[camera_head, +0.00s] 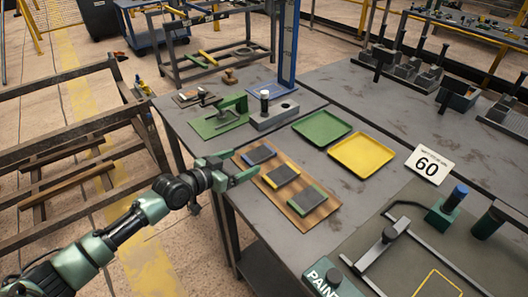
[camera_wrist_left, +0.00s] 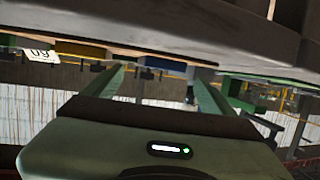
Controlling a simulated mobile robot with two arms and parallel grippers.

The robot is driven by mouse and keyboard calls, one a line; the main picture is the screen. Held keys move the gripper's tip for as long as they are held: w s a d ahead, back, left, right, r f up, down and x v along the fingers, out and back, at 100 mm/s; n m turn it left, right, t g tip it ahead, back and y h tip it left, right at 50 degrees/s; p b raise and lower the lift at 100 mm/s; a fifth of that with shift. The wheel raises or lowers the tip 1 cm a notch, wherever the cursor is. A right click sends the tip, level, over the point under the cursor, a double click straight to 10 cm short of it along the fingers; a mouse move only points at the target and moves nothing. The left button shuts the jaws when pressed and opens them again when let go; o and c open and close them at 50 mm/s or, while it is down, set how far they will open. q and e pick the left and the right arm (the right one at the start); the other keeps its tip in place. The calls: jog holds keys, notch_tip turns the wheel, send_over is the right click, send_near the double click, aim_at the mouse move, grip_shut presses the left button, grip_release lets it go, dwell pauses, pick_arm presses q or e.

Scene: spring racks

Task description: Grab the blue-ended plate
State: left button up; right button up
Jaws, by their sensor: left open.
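The blue-ended plate (camera_head: 261,154) is a small dark plate at the far left of a wooden board (camera_head: 264,183). A yellow-ended plate (camera_head: 281,176) and a green-ended plate (camera_head: 305,200) lie beside it in a row. My left gripper (camera_head: 244,164) is open and empty at the board's left edge, its fingertips close to the blue-ended plate. In the left wrist view, which looks upside down, the blue end (camera_wrist_left: 165,62) shows between the two spread fingers (camera_wrist_left: 163,80), ahead of them. I cannot tell whether a finger touches anything. My right gripper is not in view.
A green tray (camera_head: 322,128) and a yellow tray (camera_head: 361,154) lie behind the board. A green clamp fixture (camera_head: 218,121) and a grey block (camera_head: 273,115) stand at the back left.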

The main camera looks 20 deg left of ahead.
aim_at(258, 154)
pick_arm(q)
jog(key=shift+w+d, duration=0.4)
jog(key=shift+w, duration=0.3)
jog(key=x, duration=0.3)
jog(key=shift+w+d+f, duration=0.1)
jog(key=shift+w+d, duration=0.05)
jog(key=shift+w, duration=0.2)
jog(key=shift+w+d+f, duration=0.1)
jog(key=shift+w+d, duration=0.1)
jog(key=shift+w, duration=0.1)
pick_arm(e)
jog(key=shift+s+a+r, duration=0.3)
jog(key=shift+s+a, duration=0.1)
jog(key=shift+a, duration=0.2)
pick_arm(q)
grip_shut()
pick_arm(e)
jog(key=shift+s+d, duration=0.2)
